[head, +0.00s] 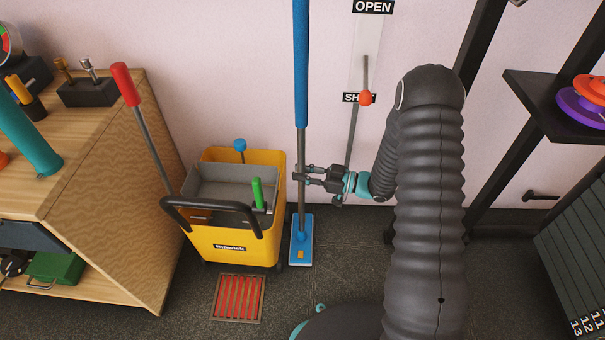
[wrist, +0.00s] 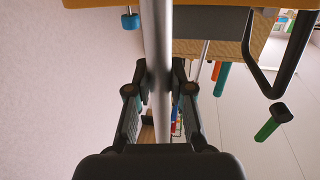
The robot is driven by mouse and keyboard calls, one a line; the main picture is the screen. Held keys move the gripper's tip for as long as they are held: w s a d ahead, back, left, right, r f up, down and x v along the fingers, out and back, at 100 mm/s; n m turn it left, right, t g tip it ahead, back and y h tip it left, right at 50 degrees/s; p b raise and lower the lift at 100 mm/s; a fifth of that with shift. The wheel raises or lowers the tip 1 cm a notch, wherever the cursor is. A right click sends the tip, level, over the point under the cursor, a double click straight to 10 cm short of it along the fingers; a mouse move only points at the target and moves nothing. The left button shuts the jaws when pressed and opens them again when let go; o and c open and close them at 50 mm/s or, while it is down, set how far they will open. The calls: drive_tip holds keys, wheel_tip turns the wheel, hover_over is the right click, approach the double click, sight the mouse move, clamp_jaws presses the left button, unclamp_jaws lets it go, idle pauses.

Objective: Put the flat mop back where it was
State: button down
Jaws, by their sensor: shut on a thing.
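The flat mop (head: 301,160) stands upright, with a blue grip on top, a grey pole and a flat blue head (head: 300,248) at floor level. My gripper (head: 300,174) is shut on the grey pole, around the middle of the mop. In the wrist view the pole (wrist: 160,50) runs between the fingers of my gripper (wrist: 160,83). The mop head is beside the right side of the yellow mop bucket (head: 236,240). I cannot tell whether the head presses on the floor.
The bucket has a black handle and a red-handled tool (head: 125,85) leaning at its left. A red floor grate (head: 238,298) lies in front. A wooden cabinet (head: 110,200) stands left. A lever (head: 366,97) is on the wall behind. A black rack (head: 480,130) stands right.

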drive_tip(key=shift+f, duration=0.15)
drive_tip(key=c, duration=1.5)
unclamp_jaws()
drive_tip(key=shift+f, duration=0.1)
drive_tip(key=o, duration=0.5)
drive_tip(key=shift+c, duration=0.2)
